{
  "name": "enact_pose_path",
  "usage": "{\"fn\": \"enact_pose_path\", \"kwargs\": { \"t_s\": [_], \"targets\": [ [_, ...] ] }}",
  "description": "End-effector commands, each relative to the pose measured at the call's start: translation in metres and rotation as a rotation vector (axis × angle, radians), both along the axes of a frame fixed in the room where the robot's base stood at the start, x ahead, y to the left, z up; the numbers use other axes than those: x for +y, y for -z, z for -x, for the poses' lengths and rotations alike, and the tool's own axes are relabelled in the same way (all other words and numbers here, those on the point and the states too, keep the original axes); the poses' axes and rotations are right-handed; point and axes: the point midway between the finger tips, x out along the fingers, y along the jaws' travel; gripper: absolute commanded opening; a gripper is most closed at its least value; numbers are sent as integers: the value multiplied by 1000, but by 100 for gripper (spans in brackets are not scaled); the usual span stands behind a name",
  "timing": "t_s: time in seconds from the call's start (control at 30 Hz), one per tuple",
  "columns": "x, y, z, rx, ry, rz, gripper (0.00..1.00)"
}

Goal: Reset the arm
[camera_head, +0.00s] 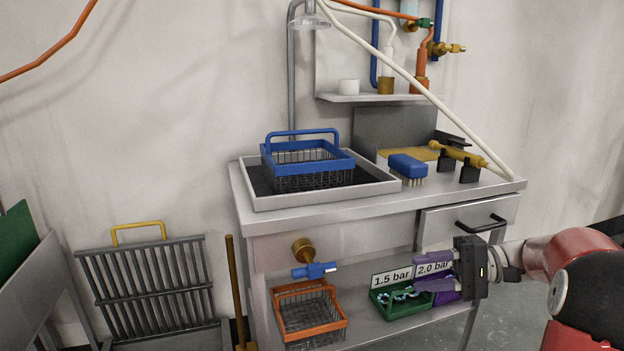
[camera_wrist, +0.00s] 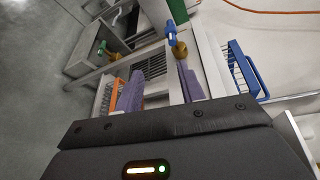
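My gripper (camera_head: 436,270) is at the right in the head view, in front of the bench's lower shelf, with its fingers pointing left. Its two purple fingers stand apart with nothing seen between them. The wrist view also shows my gripper (camera_wrist: 160,88) open, its fingers spread toward the bench. My red and black arm reaches in from the right edge. The gripper overlaps the bins with the "1.5 bar" and "2.0 bar" labels in the picture; whether it touches them I cannot tell.
A bench (camera_head: 330,214) holds a blue basket (camera_head: 308,155) in a tray and a blue brush (camera_head: 408,166). Below are a blue-handled valve (camera_head: 315,270), an orange basket (camera_head: 308,312) and a green bin (camera_head: 398,303). The drawer handle (camera_head: 482,223) juts out above my gripper.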

Motion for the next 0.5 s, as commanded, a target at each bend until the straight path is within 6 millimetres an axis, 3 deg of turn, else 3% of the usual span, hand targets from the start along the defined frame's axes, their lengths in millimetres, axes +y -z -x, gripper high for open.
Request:
{"fn": "enact_pose_path", "kwargs": {
  "t_s": [0.27, 0.5],
  "targets": [
    [37, 3, 24, 49, -29, 184, 39],
    [75, 12, 66, 72, -49, 456, 39]
  ]
}}
